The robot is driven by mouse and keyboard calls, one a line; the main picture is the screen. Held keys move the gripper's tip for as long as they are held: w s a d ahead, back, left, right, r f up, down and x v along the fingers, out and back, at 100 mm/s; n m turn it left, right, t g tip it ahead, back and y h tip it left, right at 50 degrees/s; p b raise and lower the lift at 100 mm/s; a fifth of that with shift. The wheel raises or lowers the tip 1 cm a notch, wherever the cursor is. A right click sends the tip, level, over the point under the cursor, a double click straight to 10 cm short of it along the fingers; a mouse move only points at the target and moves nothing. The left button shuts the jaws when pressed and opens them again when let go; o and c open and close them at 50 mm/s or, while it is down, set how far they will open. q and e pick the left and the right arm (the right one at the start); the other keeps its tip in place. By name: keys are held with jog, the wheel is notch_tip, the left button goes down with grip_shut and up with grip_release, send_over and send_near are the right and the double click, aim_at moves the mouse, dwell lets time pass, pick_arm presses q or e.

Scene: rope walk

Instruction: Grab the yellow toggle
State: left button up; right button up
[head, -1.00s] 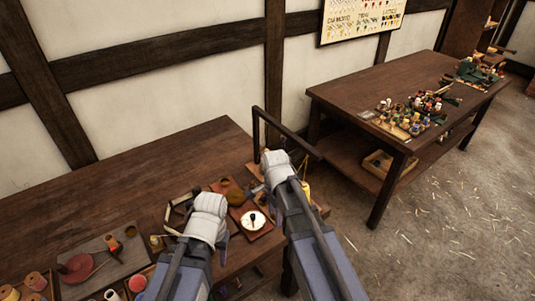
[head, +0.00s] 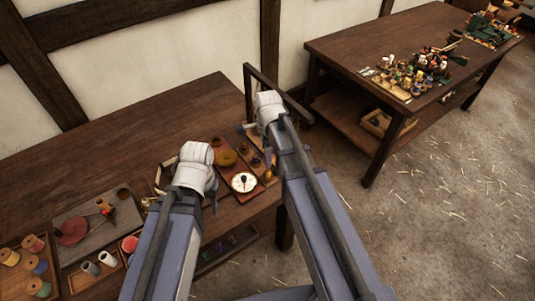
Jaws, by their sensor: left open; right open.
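I cannot pick out a yellow toggle for certain in the head view; it may be hidden behind my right arm. My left gripper (head: 212,198) is over the front part of the near table (head: 130,150), left of a round white dial (head: 243,182). My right gripper (head: 268,156) is over the table's right end, beside a dark upright frame (head: 248,90). The wrists and arms largely hide both sets of fingers. Both grippers are open, and I see nothing held in them.
Wooden trays with thread spools (head: 36,244) and small cups (head: 107,259) line the table's front left. A grey board (head: 90,215) carries a red disc. A second table (head: 340,45) with small coloured items stands at the back right. Straw-strewn floor (head: 440,190) lies open at the right.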

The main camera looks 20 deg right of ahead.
aim_at(268, 171)
pick_arm(q)
notch_tip(268, 171, down, 8)
jog(key=b, duration=0.7)
jog(key=shift+f, duration=0.25)
pick_arm(e)
notch_tip(268, 171, down, 8)
jog(key=shift+f, duration=0.25)
grip_shut()
pick_arm(q)
notch_tip(268, 171, up, 8)
jog(key=p, duration=0.7)
jog(key=shift+p, duration=0.3)
pick_arm(e)
notch_tip(268, 171, up, 8)
jog(key=shift+r, duration=0.1)
pick_arm(q)
jog(key=shift+r, duration=0.15)
